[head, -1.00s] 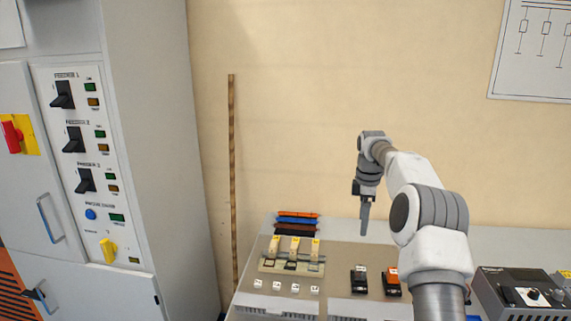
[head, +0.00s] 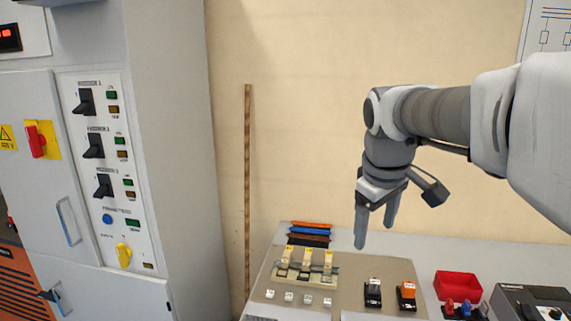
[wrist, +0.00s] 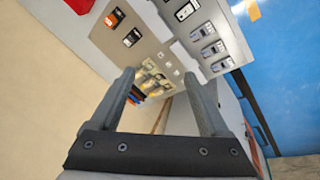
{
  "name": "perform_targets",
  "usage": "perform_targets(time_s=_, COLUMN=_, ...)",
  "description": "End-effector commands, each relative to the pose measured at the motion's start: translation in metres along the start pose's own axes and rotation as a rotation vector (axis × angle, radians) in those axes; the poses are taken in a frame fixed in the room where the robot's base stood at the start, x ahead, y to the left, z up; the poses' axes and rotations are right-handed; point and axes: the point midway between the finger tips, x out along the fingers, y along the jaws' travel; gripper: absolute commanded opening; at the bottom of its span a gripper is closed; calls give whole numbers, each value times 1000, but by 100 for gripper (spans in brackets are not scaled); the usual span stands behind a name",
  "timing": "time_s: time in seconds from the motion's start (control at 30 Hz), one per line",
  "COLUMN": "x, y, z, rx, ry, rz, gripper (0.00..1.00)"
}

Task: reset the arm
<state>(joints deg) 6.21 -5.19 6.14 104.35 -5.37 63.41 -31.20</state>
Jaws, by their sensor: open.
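My gripper (head: 375,226) hangs from my arm with its fingers pointing down, in the air over the back of the bench in the head view. In the wrist view my gripper (wrist: 165,95) is open, its two grey fingers spread apart with nothing between them. The fingers are apart from everything on the bench. My arm comes in from the right side of the head view, bent at the wrist.
The grey cabinet (head: 165,150) with black feeder switches stands at left. The bench panel (head: 340,298) carries yellow-topped levers (head: 307,262), a black device (head: 373,292) and an orange one (head: 407,294). A red bin (head: 458,284) sits at right. Air above the bench's left part is clear.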

Motion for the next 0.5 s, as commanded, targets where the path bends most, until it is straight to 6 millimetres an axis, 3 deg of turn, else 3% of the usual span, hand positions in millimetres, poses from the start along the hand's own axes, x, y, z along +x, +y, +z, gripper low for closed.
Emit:
perform_targets(time_s=0.2, x=-16, y=-43, z=54, rx=197, ry=67, rz=15, gripper=79)
perform_targets(time_s=0.5, x=-8, y=-99, z=122, rx=465, ry=164, rz=-8, gripper=79)
